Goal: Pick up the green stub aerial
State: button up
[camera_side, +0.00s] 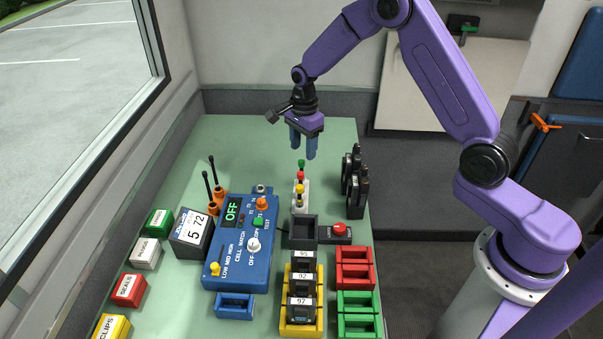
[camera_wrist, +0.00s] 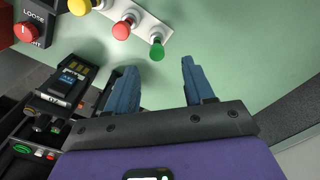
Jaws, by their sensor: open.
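The green stub aerial (camera_side: 301,162) stands upright at the far end of a white rack (camera_side: 300,186), in line with a red and a yellow one. In the wrist view its round green top (camera_wrist: 157,43) shows just beyond the fingertips, between them sideways. My gripper (camera_side: 303,153) points down above the far end of the rack, with its blue fingers apart. In the wrist view my gripper (camera_wrist: 159,66) has nothing between its fingers. The fingers look apart from the aerial; the exact height gap is hard to tell.
Black radios (camera_side: 355,180) stand close to the right of the rack. A blue tester (camera_side: 243,245) reading OFF lies to the left. The green table behind the rack is clear.

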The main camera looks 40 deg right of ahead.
aim_at(302, 166)
notch_tip(302, 166, down, 3)
jog(key=shift+r, duration=0.1)
jog(key=shift+s+a+f, duration=0.1)
jog(key=shift+a+f, duration=0.1)
jog(key=shift+f, duration=1.15)
jog(key=shift+a+f, duration=0.15)
jog(key=shift+f, duration=1.15)
grip_shut()
